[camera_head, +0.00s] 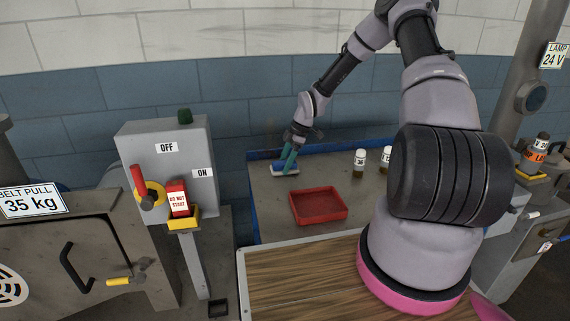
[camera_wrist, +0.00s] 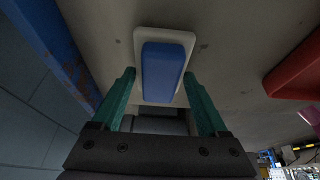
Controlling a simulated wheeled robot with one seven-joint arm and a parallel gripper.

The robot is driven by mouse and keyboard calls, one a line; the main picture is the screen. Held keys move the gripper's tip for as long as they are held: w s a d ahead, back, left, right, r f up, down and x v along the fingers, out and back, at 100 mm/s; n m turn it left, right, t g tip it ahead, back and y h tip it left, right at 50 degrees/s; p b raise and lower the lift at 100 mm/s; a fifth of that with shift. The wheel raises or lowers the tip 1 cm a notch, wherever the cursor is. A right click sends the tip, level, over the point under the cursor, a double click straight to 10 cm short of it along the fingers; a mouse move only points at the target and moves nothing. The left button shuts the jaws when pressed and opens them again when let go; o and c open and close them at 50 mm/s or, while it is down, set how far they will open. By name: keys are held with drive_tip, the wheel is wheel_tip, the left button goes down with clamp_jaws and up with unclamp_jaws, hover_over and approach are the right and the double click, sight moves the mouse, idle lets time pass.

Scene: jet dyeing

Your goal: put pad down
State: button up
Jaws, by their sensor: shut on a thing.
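The pad (camera_head: 285,169) has a white base and a blue top. In the head view it is at the back left of the grey bench, under my gripper (camera_head: 289,157). In the wrist view the pad (camera_wrist: 163,70) lies ahead, with the green fingers of my gripper (camera_wrist: 160,90) on either side of its near end. My gripper is shut on the pad. The pad looks flat and close to the bench top; I cannot tell whether it touches it. The exact finger contact is hard to see.
A red tray (camera_head: 318,205) sits on the bench (camera_head: 262,208), right of the pad. Bottles (camera_head: 359,163) stand farther right. A blue edge (camera_head: 335,152) runs along the back. A grey switch box (camera_head: 172,165) with a red lever stands left. Bare bench surrounds the pad.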

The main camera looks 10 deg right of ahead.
drive_tip(key=shift+f, duration=0.2)
drive_tip(key=o, duration=1.1)
